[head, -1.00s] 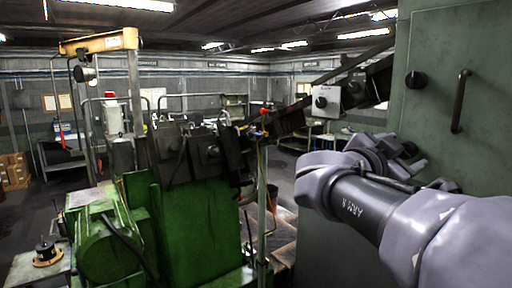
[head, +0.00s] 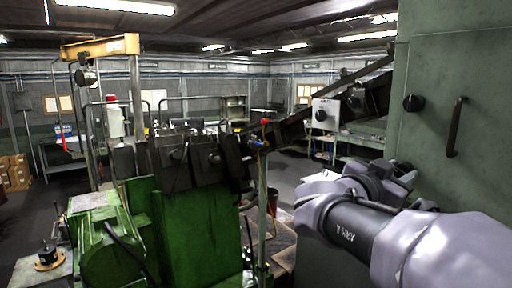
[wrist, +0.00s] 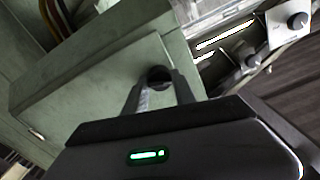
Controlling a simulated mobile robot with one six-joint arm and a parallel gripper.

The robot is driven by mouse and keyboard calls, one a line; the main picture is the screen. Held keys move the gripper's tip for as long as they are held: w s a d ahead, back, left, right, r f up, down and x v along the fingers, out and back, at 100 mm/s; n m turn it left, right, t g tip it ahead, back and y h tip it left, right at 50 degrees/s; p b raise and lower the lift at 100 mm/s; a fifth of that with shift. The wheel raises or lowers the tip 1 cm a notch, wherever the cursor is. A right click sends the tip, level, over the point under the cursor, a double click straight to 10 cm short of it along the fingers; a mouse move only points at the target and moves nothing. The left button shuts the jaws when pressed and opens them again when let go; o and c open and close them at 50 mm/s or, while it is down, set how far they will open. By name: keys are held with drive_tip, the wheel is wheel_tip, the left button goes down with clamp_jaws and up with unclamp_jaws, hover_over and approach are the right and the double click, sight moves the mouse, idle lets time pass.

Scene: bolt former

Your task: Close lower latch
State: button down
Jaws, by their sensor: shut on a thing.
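My gripper shows in the wrist view (wrist: 158,82), its two fingers shut on a round black knob, the latch (wrist: 158,75). The knob sits near the edge of a pale green cabinet panel (wrist: 90,82). In the head view the same green cabinet (head: 480,60) stands at the right. It carries an upper black knob (head: 413,103) and a dark vertical handle (head: 455,127). My arm reaches across the cabinet's lower part, so the gripped knob and my fingers are hidden there. I cannot tell how far the latch is turned.
A green machine (head: 195,235) with dark tooling fills the middle left. A white control box with a black knob (head: 325,113) stands left of the cabinet, and shows in the wrist view too (wrist: 290,25). A dark sloping chute runs behind it. Open floor lies beyond.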

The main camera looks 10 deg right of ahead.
drive_tip(key=shift+n, duration=0.3)
drive_tip(key=shift+r+n+p, duration=0.15)
drive_tip(key=shift+n+p, duration=0.45)
drive_tip(key=shift+p, duration=0.5)
drive_tip(key=shift+n+p, duration=0.7)
drive_tip(key=shift+p, duration=0.25)
drive_tip(key=shift+f+n+p, duration=0.25)
drive_tip(key=shift+n+p, duration=0.2)
drive_tip(key=shift+n, duration=0.25)
drive_tip(key=c, duration=0.8)
unclamp_jaws()
drive_tip(key=shift+d, duration=0.1)
drive_tip(key=shift+c, duration=0.2)
drive_tip(key=v, duration=0.8)
drive_tip(key=shift+b, duration=0.45)
